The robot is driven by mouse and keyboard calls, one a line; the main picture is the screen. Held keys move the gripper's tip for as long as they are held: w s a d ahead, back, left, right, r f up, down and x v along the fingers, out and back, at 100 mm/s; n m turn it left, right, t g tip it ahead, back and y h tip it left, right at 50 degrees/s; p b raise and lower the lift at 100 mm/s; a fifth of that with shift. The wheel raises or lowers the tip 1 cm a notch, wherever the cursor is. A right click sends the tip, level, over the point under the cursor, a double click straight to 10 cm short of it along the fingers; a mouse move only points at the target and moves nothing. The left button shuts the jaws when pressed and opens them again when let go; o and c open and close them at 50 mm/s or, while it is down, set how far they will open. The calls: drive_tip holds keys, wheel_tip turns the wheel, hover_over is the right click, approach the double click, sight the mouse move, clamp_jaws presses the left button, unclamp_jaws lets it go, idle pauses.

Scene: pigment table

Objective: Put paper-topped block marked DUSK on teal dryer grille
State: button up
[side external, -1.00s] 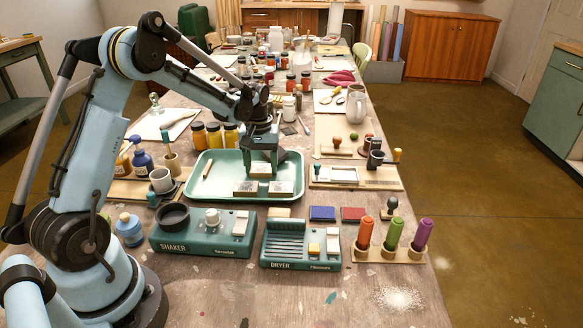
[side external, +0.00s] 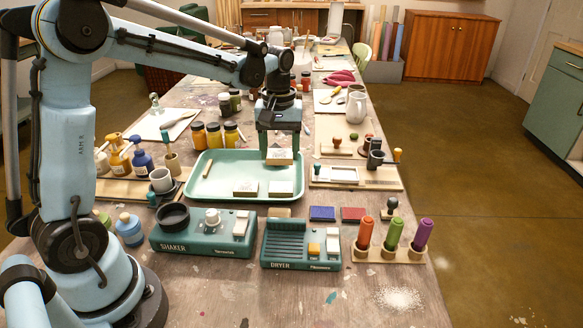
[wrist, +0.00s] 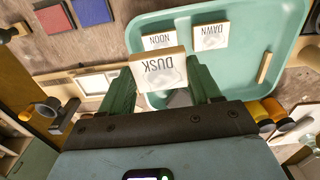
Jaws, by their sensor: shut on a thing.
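The paper-topped block marked DUSK (wrist: 158,70) is between the fingers of my gripper (wrist: 160,92) in the wrist view, its lettering upside down there. In the side view my gripper (side external: 279,152) is shut on this block (side external: 279,157), held above the back right part of the green tray. The blocks marked NOON (wrist: 160,41) and DAWN (wrist: 210,36) lie in the tray. The teal dryer (side external: 300,262) stands in front of the tray, its ribbed grille (side external: 285,240) bare, with a yellow and a white part to the right of the grille.
The green tray (side external: 203,190) also holds a small wooden stick (side external: 207,171). The shaker (side external: 200,245) stands left of the dryer. Blue (side external: 322,213) and red (side external: 353,214) pads lie behind it. A rack of colored markers (side external: 388,255) stands at its right.

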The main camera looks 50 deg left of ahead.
drive_tip(key=s+d, duration=0.1)
drive_tip(key=d, duration=0.1)
drive_tip(key=s+d, duration=0.1)
drive_tip(key=d, duration=0.1)
drive_tip(key=s+d, duration=0.1)
drive_tip(key=d, duration=0.1)
drive_tip(key=shift+d+r, duration=0.3)
drive_tip(key=shift+r, duration=0.05)
hover_over(285, 245)
wheel_tip(285, 245, down, 2)
drive_tip(key=shift+f, duration=0.1)
drive_tip(key=shift+a+f, duration=0.1)
drive_tip(key=shift+f, duration=1.55)
drive_tip(key=shift+f, duration=1.1)
